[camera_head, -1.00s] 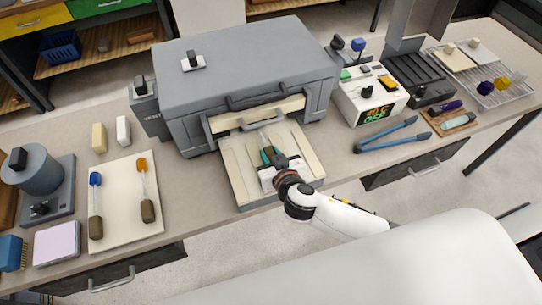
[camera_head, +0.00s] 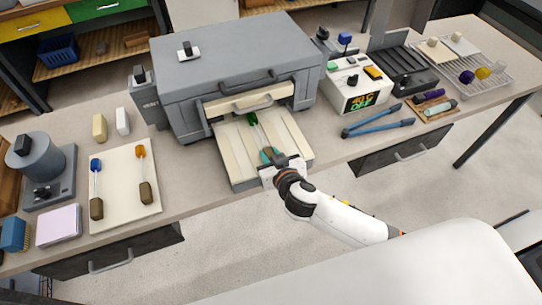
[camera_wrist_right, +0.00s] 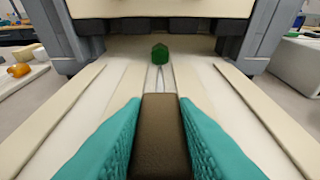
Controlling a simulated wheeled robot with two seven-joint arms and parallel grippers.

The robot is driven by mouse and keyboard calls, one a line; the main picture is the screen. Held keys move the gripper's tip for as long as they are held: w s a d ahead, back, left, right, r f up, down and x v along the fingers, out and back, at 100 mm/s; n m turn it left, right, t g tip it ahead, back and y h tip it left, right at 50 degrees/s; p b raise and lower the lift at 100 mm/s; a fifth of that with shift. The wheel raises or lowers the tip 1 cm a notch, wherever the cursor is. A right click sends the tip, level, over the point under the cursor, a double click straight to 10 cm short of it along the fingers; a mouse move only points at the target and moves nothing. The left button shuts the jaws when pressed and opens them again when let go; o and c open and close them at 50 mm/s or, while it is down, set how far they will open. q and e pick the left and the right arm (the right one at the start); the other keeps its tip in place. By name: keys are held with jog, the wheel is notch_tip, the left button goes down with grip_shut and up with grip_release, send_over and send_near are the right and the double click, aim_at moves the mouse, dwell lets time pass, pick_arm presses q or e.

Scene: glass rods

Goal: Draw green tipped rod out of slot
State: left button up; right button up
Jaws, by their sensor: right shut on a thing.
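The green-tipped rod has a green tip (camera_head: 252,118), a thin clear shaft and a brown handle. It lies along the cream slotted tray (camera_head: 235,168) in front of the grey oven-like box (camera_head: 235,60). In the right wrist view the green tip (camera_wrist_right: 160,53) stands just in front of the box's opening, and the brown handle (camera_wrist_right: 160,135) is between the teal fingers. My right gripper (camera_head: 272,157) is shut on the handle near the tray's front end. My left gripper is not in view.
A cream board (camera_head: 128,205) at left holds a blue-tipped rod (camera_head: 96,180) and an orange-tipped rod (camera_head: 143,172). Blue tongs (camera_head: 378,128) lie right of the tray, near a white control box (camera_head: 352,88). Bare counter lies between board and tray.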

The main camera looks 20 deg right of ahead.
jog(key=o, duration=1.1)
jog(key=b+v, duration=0.2)
jog(key=v, duration=1)
jog(key=shift+f, duration=0.1)
